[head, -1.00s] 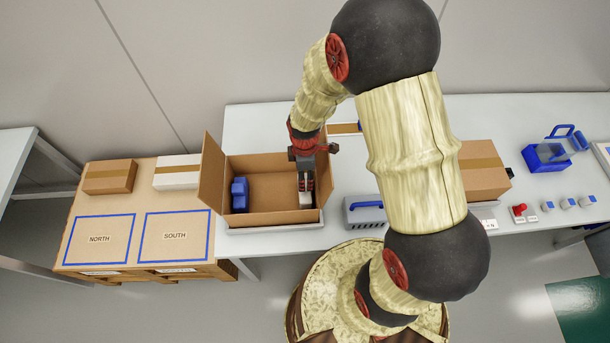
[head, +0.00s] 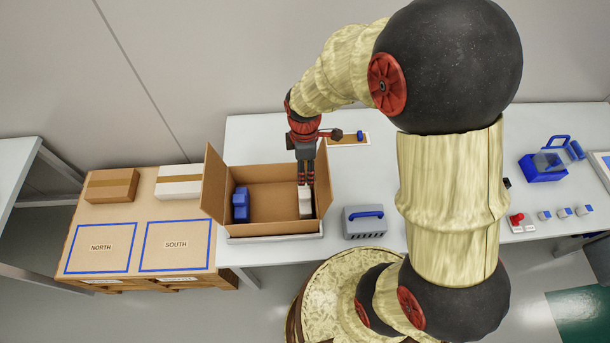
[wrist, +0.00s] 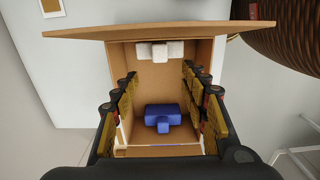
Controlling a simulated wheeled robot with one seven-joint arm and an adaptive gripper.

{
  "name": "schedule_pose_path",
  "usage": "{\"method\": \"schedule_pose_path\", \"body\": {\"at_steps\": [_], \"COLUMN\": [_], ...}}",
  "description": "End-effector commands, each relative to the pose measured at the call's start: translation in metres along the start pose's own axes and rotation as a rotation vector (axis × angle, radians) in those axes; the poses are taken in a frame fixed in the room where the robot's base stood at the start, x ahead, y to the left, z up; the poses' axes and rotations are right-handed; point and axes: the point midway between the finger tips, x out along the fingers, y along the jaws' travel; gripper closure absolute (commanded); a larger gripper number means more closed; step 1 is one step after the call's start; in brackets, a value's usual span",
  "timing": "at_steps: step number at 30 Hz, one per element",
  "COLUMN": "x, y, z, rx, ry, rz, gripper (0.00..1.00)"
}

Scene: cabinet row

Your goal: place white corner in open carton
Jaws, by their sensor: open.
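The open carton (head: 272,229) stands on the table with its flaps spread. The white corner (head: 305,202) is inside it at the right end. In the wrist view the white corner (wrist: 153,51) lies at the far end of the carton floor. A blue piece (head: 240,205) sits at the left end of the carton and shows nearer in the wrist view (wrist: 162,117). My gripper (head: 306,182) is above the white corner, pointing down, and its fingers are apart. In the wrist view nothing is between the fingers (wrist: 160,95).
A grey case with a blue handle (head: 366,222) stands right of the carton. A pallet (head: 140,225) at left bears a brown box (head: 111,185), a white box (head: 179,182) and blue-outlined NORTH and SOUTH areas. A blue caddy (head: 541,168) is far right.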

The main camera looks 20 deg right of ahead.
Motion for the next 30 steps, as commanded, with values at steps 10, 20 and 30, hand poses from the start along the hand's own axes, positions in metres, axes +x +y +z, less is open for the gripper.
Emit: {"method": "schedule_pose_path", "body": {"at_steps": [10, 20, 30], "x": [-0.053, -0.197, -0.258], "y": [-0.003, -0.061, -0.127], "z": [0.001, 0.021, 0.043], "rx": [0.111, 0.727, 1.185], "ry": [0.020, 0.198, 0.408], "rz": [0.049, 0.241, 0.307], "gripper": [0.56, 0.56, 0.56]}}
